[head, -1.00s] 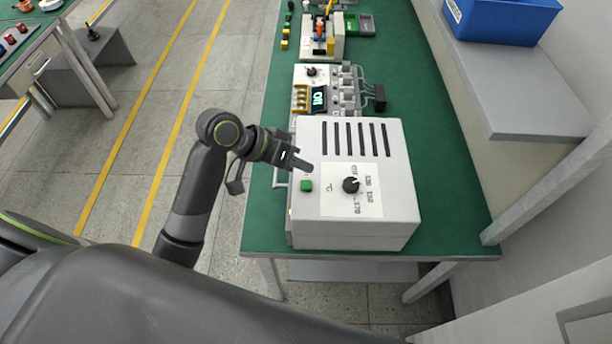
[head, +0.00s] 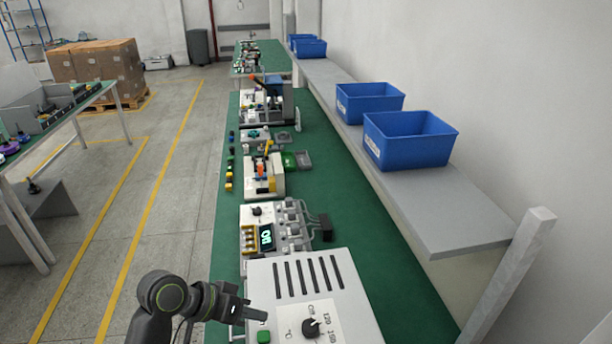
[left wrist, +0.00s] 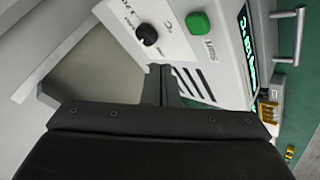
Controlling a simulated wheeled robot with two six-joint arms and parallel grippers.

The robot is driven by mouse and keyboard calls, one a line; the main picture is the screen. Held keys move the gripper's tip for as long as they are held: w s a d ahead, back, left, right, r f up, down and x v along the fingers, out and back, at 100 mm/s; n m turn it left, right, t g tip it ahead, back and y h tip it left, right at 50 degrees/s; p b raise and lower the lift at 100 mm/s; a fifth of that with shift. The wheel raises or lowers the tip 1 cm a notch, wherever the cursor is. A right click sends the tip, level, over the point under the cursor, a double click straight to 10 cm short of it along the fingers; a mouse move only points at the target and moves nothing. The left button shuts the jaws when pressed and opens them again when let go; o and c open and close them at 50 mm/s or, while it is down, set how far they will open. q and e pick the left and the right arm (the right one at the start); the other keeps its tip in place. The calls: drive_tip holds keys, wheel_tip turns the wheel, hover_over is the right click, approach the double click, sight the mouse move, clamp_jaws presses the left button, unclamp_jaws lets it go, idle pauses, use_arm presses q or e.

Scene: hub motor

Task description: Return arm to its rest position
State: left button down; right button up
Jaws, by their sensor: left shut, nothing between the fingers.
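My left gripper (head: 254,312) is at the bottom of the head view, its fingers together and empty. It is at the left edge of the white oven-like box (head: 300,268), near its green button (head: 263,336) and black knob (head: 310,327). In the left wrist view the closed fingers (left wrist: 160,84) point at the box's panel, with the black knob (left wrist: 147,34) and green button (left wrist: 198,23) beyond them. I cannot tell the exact gap between fingertips and box. My right gripper is not in view.
A control unit with a lit display (head: 266,238) and other small devices stand along the green bench (head: 335,170). Blue bins (head: 410,140) sit on a grey shelf (head: 465,220) at the right.

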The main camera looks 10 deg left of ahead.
use_arm(q)
drive_tip(key=s+a+f+n+y, duration=0.2)
drive_tip(key=s+a+f+y, duration=0.3)
drive_tip(key=s+a, duration=0.5)
drive_tip(key=s+a+f+n+y, duration=0.2)
drive_tip(key=s+a+f+y, duration=0.35)
drive_tip(key=s, duration=0.75)
wheel_tip(320, 180, down, 27)
drive_tip(key=a+g+b, duration=0.2)
drive_tip(key=b, duration=0.3)
drive_tip(key=s+f+b, duration=0.2)
drive_tip(key=s+f, duration=0.5)
drive_tip(key=f, duration=0.4)
drive_tip(key=s+d+f+g+h+b, duration=0.1)
drive_tip(key=s+f+b, duration=0.1)
drive_tip(key=s+f, duration=0.6)
wheel_tip(320, 180, down, 3)
drive_tip(key=shift+d+b, duration=0.25)
drive_tip(key=shift+b, duration=0.05)
